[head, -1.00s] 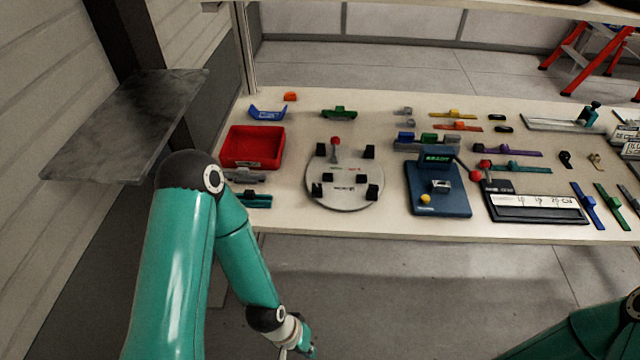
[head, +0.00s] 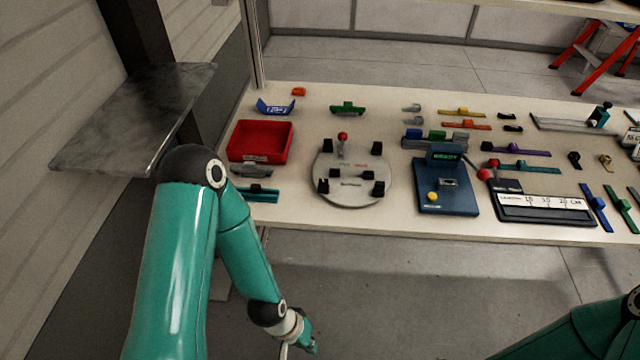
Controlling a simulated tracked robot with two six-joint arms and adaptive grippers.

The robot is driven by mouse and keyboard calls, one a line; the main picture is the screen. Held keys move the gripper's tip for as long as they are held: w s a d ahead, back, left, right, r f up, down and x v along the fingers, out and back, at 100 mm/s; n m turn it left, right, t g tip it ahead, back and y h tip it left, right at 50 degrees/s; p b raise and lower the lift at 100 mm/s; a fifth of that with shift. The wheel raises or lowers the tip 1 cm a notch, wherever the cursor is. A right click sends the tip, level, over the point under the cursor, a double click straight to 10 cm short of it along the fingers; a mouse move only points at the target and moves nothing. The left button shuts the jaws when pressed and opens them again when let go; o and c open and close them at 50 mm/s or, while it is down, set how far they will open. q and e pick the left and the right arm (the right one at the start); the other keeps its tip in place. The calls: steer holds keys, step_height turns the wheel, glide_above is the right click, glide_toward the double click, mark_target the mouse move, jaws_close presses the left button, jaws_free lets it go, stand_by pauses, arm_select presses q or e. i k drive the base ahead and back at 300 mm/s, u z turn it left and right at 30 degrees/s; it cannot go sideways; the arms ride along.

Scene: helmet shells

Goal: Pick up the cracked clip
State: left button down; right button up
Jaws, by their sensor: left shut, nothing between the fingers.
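I cannot make out a crack on any piece at this size, so I cannot tell which one is the cracked clip. Small clip-like pieces lie on the table: a grey one (head: 412,108), another grey one (head: 411,121) just in front of it, a black one (head: 574,160) and a tan one (head: 605,161) at the right. My left gripper (head: 300,346) hangs low at the bottom edge, in front of and below the table, partly cut off, shut and empty. Only part of my right arm shows at the bottom right; its gripper is out of view.
The table (head: 420,229) carries a red tray (head: 289,142), a round grey fixture (head: 348,197), a blue press-like device (head: 447,203) and a black-and-white gauge board (head: 545,213). Several coloured strips lie at the right. A grey shelf (head: 130,115) juts out at the left.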

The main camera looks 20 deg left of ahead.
mark_target(323, 183)
steer(key=z, duration=0.45)
steer(key=i, duration=0.2)
steer(key=u, duration=2.75)
steer(key=k, duration=1.15)
steer(key=z, duration=1)
steer(key=i, duration=1.1)
steer(key=u, duration=0.45)
